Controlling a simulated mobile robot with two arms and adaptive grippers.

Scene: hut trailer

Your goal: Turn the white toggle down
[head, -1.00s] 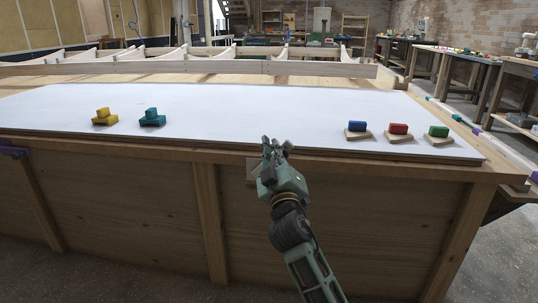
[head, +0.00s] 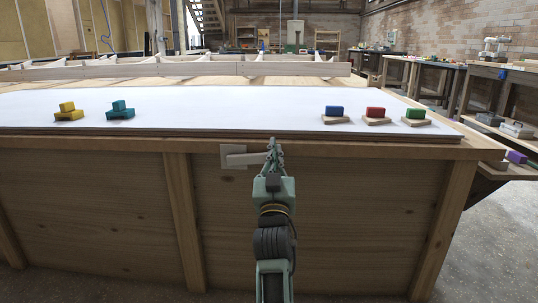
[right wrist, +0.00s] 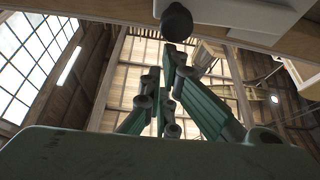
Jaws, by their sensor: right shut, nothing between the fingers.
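The white toggle (head: 250,158) sits on a square pale plate (head: 229,160) on the front side of the wooden bench, just under the top's edge. Its lever sticks out to the right, roughly level. My right gripper (head: 273,146) points up, shut and empty, at the right end of the lever. I cannot tell whether it touches. In the right wrist view the fingers (right wrist: 170,85) point up, below a dark round knob (right wrist: 177,22) and a white plate (right wrist: 240,12) at the top edge. My left gripper is not in view.
The bench top (head: 220,110) carries a yellow block (head: 68,112) and a teal block (head: 120,111) at left. Blue (head: 334,112), red (head: 375,114) and green (head: 415,115) blocks stand at right. A wooden upright (head: 186,215) runs down left of the toggle.

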